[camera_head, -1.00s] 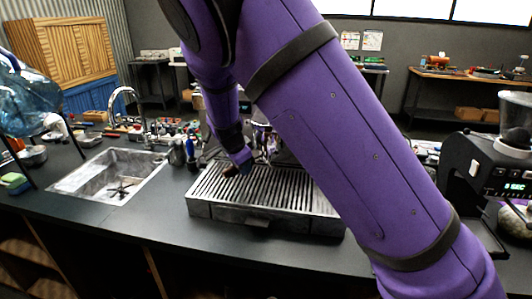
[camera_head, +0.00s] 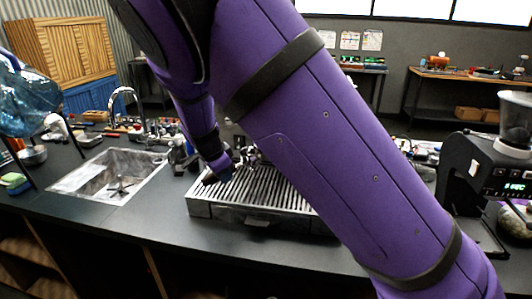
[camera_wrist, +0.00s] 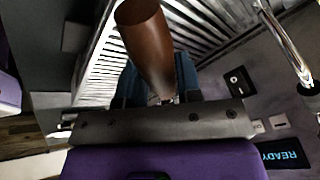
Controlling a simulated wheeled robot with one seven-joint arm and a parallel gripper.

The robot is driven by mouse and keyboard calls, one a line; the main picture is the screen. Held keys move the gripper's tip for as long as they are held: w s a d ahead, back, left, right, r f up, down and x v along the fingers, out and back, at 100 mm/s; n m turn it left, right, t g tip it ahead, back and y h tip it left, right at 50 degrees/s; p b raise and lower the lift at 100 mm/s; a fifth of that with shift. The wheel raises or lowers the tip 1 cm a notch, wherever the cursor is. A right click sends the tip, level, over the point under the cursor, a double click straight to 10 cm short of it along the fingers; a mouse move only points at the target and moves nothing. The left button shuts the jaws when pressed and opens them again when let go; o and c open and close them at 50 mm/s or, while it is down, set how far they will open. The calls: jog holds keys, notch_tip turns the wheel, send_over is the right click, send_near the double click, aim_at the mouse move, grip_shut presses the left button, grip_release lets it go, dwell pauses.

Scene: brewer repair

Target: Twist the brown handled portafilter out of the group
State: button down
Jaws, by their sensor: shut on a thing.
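The brown portafilter handle (camera_wrist: 147,45) shows large in the wrist view, its end toward the camera, between the dark blue fingers of my gripper (camera_wrist: 160,88). My gripper is shut on it. In the head view my gripper (camera_head: 220,172) hangs over the left part of the espresso machine's slatted drip tray (camera_head: 262,205). The portafilter's basket and the group are not clear in either view; my arm covers most of the machine in the head view. I cannot tell whether the portafilter is still seated in the group.
The wrist view shows a READY display (camera_wrist: 283,158), a switch (camera_wrist: 238,82) and a steel wand (camera_wrist: 285,40). In the head view, a sink (camera_head: 108,177) lies left and a black grinder (camera_head: 475,165) stands right. Dark counter in front of the tray is clear.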

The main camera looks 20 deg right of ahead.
aim_at(202, 179)
jog(key=shift+s+a, duration=0.3)
jog(key=shift+a, duration=0.7)
jog(key=shift+s+a, duration=0.35)
jog(key=shift+a, duration=0.65)
jog(key=shift+s+a, duration=0.3)
jog(key=shift+a, duration=0.7)
